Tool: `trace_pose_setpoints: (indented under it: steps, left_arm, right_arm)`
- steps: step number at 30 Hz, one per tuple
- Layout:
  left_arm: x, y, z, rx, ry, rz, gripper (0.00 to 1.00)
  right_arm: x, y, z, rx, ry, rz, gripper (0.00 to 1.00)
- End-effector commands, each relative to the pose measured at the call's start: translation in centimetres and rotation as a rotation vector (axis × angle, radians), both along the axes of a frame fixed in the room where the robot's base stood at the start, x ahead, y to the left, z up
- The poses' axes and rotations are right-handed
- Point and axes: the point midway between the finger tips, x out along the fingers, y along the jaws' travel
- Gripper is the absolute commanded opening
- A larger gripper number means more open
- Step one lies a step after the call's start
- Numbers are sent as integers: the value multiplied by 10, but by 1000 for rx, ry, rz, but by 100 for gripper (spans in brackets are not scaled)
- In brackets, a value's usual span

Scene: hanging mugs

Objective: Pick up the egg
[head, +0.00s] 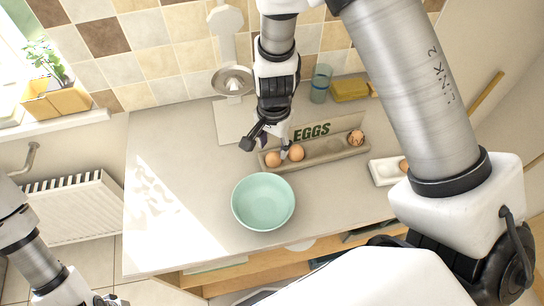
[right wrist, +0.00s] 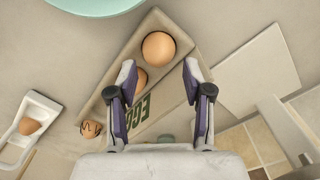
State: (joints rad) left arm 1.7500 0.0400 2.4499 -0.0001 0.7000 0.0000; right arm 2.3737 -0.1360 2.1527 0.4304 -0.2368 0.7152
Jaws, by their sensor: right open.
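A brown egg (head: 273,159) sits at the left end of the egg tray (head: 335,156) marked EGGS. A second brown egg (head: 296,152) sits right beside it. An egg with dark markings (head: 357,137) is at the tray's right end. My right gripper (head: 265,146) is open and empty above the tray's left end. In the right wrist view its fingertips (right wrist: 159,72) are spread, with the end egg (right wrist: 158,48) just ahead between them. The second egg (right wrist: 140,80) shows partly behind one finger. My left gripper (head: 108,300) is partly cut off at the bottom left; its jaws are unclear.
A mint green bowl (head: 263,202) stands in front of the tray. A white holder (head: 384,172) with an egg (head: 404,165) is to the right. A glass (head: 320,84) and yellow sponge (head: 350,89) stand behind. The counter left of the bowl is clear.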

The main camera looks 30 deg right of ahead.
Motion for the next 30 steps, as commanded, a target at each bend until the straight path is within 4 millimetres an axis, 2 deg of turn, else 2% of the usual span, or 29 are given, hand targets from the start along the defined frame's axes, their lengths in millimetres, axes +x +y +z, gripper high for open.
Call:
trace_pose_setpoints:
  steps: [3,6,9,14,15,17,26,30]
  left_arm:
    - [0,0,6,0,0,0,40]
    - [0,0,1,0,0,0,40]
    - [0,0,1,0,0,0,40]
    - [0,0,1,0,0,0,40]
    - [0,0,1,0,0,0,40]
    - [0,0,1,0,0,0,40]
    - [0,0,2,0,0,0,40]
    - [0,0,5,0,0,0,40]
  right_arm:
    - [0,0,-20,0,6,-1,50]
    - [0,0,-40,1,3,-1,50]
    - [1,0,-45,-1,1,0,50]
    - [1,0,-45,-1,-1,1,50]
    - [1,0,-45,-1,-1,1,42]
    - [1,0,-45,-1,-1,1,36]
    - [1,0,-44,0,0,1,36]
    - [2,0,-30,0,-2,2,36]
